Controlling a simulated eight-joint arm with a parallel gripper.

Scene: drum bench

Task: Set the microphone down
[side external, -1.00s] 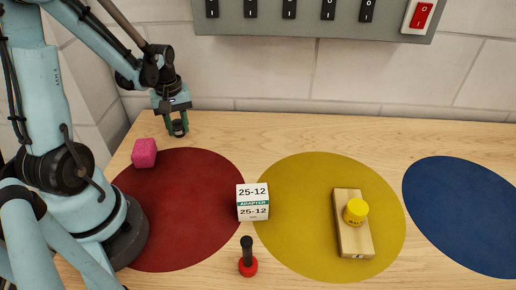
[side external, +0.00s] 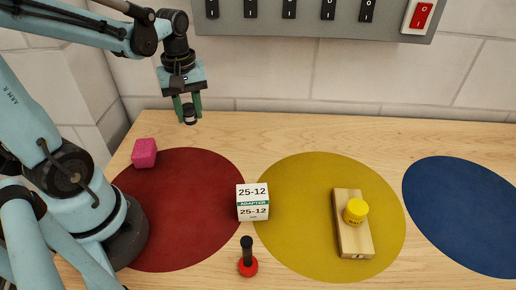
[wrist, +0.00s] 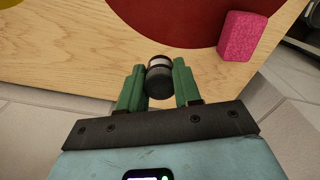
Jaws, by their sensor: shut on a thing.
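My gripper (side external: 189,118) is shut on a small dark cylinder with a pale band (side external: 190,116), near the back left edge of the bench. In the wrist view the cylinder (wrist: 159,78) sits between the two green fingers of the gripper (wrist: 159,88), its dark end towards the camera. A thing with a black stem and a round red end (side external: 248,261) stands at the front, below the white box. I cannot tell for sure which of these two is the microphone.
On the wooden bench are a pink block (side external: 144,153), a red disc (side external: 185,225), a white adapter box (side external: 252,203), a yellow disc (side external: 295,240) with a wooden block (side external: 352,240) and yellow cap (side external: 355,211), and a bare blue disc (side external: 465,215). A switch panel (side external: 310,28) hangs behind.

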